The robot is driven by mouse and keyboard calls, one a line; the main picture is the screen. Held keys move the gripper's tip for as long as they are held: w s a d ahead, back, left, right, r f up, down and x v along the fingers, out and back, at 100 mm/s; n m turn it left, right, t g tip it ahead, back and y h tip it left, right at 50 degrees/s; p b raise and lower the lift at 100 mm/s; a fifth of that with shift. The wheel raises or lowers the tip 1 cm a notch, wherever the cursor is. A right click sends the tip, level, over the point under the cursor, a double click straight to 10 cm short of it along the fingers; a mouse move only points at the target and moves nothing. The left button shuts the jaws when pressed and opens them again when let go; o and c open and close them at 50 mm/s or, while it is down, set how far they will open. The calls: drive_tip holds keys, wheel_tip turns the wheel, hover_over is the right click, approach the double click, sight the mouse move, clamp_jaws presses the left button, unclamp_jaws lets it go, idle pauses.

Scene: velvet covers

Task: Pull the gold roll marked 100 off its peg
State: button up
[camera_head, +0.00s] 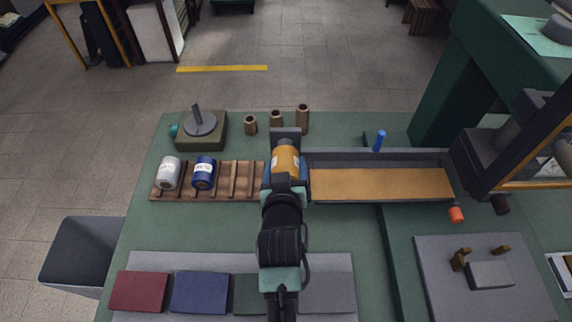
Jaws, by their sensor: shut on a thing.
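The gold roll (286,158) is near the middle of the green bench, with a pale label at its far end. The marking is too small to read. My gripper (285,167) is shut on the roll, with a blue finger on each side. A dark grey upright piece (286,132) stands just beyond the roll. Any peg is hidden by the roll and my gripper, so I cannot tell whether the roll is still on one.
A slatted wooden rack (223,181) left of my gripper holds a silver roll (168,172) and a blue roll (204,172). A long tan-floored tray (380,203) lies right. Brown cylinders (250,125) stand behind. Coloured blocks (139,291) lie in front.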

drive_tip(key=shift+s+r+p, duration=0.25)
drive_tip(key=shift+s+p, duration=0.05)
drive_tip(key=shift+p, duration=0.1)
drive_tip(key=shift+s+r+p, duration=0.15)
drive_tip(key=shift+s+p, duration=0.55)
drive_tip(key=shift+s, duration=0.75)
drive_tip(key=shift+s+r+p, duration=0.15)
drive_tip(key=shift+s+p, duration=0.55)
drive_tip(key=shift+s, duration=0.7)
drive_tip(key=s+p, duration=0.3)
drive_tip(key=s, duration=0.6)
drive_tip(key=shift+r, duration=0.35)
drive_tip(key=shift+s, duration=0.2)
drive_tip(key=shift+s+p, duration=0.4)
drive_tip(key=shift+s, duration=2)
